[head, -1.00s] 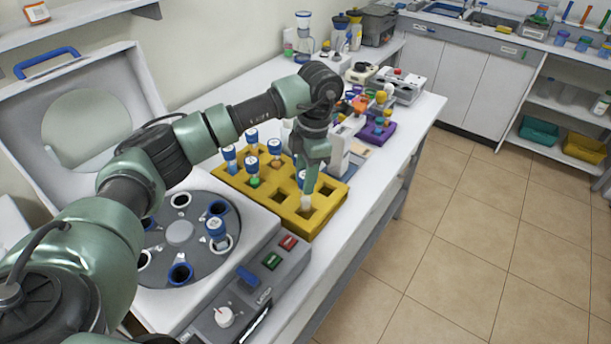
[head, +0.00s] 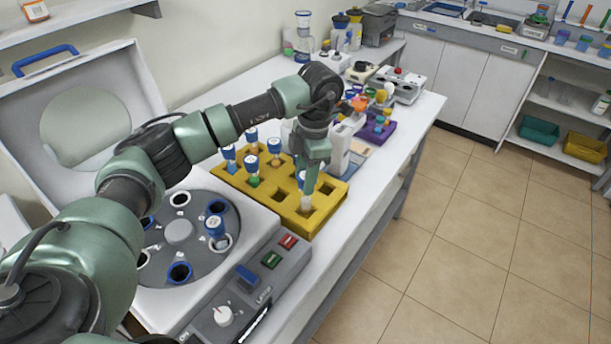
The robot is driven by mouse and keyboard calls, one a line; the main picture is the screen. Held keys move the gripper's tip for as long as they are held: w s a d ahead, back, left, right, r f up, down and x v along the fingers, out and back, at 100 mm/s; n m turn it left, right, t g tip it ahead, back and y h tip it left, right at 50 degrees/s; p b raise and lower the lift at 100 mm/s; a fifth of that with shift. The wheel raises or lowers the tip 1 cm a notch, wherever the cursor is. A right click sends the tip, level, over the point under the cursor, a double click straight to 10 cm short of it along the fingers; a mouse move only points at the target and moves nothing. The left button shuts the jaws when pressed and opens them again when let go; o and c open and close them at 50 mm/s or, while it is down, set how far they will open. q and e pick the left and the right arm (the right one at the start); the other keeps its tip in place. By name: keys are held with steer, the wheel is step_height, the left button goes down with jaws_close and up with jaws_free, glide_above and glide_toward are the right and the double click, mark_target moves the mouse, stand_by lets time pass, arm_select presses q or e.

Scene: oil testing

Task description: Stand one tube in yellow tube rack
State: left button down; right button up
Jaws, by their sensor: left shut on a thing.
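The yellow tube rack (head: 262,206) lies on the white bench beside the centrifuge. Several blue-capped tubes stand in its far-left holes, one of them a green-bottomed tube (head: 254,170). My left gripper (head: 306,190) points down over the rack's near-right part. It is shut on a tube (head: 306,204) whose pale lower end shows below the fingers, at a near hole of the rack. The fingers partly hide this tube and its blue cap. I cannot tell how deep its tip is in the hole. My right gripper is not in view.
The open centrifuge (head: 255,232) stands left of the rack, with one blue-capped tube (head: 216,228) in its rotor. A purple rack (head: 388,132) and several bottles stand farther back on the bench. The tiled floor to the right is clear.

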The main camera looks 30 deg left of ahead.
arm_select(q)
steer(key=shift+f+b, duration=1.5)
steer(key=shift+f, duration=0.6)
stand_by(0.6)
steer(key=c, duration=0.8)
jaws_free()
steer(key=shift+c, duration=0.2)
steer(key=r, duration=0.2)
steer(key=r+b, duration=0.1)
steer(key=r, duration=0.3)
steer(key=shift+w+d+r+b, duration=0.3)
steer(key=shift+w+r+b, duration=0.05)
steer(key=shift+r, duration=0.55)
